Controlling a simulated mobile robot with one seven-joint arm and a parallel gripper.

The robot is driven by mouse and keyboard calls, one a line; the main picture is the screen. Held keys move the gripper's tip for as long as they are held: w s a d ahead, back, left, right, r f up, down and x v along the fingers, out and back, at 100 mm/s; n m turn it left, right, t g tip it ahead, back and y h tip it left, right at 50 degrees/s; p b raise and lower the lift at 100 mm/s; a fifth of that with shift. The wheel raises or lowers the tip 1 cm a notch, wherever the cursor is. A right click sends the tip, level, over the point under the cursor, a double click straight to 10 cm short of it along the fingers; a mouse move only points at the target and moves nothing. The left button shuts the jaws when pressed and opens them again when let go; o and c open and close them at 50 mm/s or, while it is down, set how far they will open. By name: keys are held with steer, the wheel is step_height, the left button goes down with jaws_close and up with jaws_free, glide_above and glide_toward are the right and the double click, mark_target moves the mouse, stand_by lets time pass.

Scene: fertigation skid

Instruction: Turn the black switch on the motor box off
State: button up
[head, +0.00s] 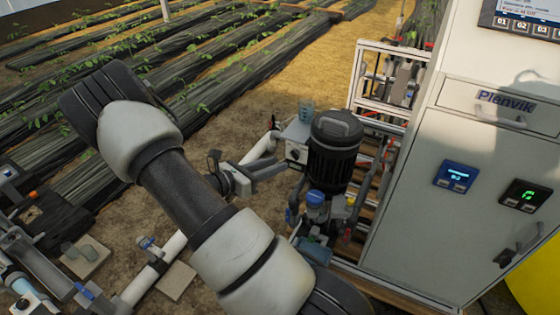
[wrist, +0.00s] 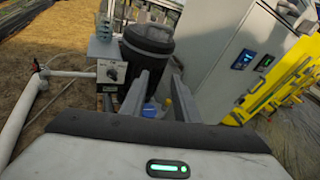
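The motor box is a small grey box (head: 298,133) beside the black ribbed motor (head: 335,150) in the head view. In the wrist view, the box's light front plate (wrist: 111,72) carries the round black switch (wrist: 112,71); its exact angle is too small to read. My gripper (head: 287,170) is just in front of and below the box in the head view. In the wrist view my gripper (wrist: 161,76) has its two fingers apart with nothing between them. The switch lies left of the left finger, apart from it. The motor (wrist: 147,50) is behind the fingers.
A grey cabinet (head: 455,190) with small displays stands right of the motor. White pipes (wrist: 38,95) run left of the box. Below the motor are blue and yellow fittings (head: 316,200). A yellow rack (wrist: 285,85) stands at the right. Bare soil lies behind the box.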

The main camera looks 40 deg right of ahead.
mark_target(295, 155)
steer(key=w+d+f+n+t+b, duration=0.1)
steer(key=w+f+n+t+b, duration=0.1)
steer(key=f+n+t, duration=0.35)
steer(key=w+d+f+n+t+b, duration=0.1)
steer(key=w+f+n+t, duration=0.15)
steer(key=f+n, duration=0.6)
steer(key=w+d+b, duration=0.1)
steer(key=w+d, duration=0.1)
steer(key=d, duration=0.3)
steer(key=w+d+f+m+b, duration=0.1)
steer(key=w+d, duration=0.1)
steer(key=d, duration=0.3)
steer(key=w+d+f+m+b, duration=0.1)
steer(key=w+d, duration=0.1)
steer(key=d, duration=0.3)
steer(key=shift+w+d+g+h, duration=0.3)
steer(key=shift+h, duration=0.1)
jaws_close()
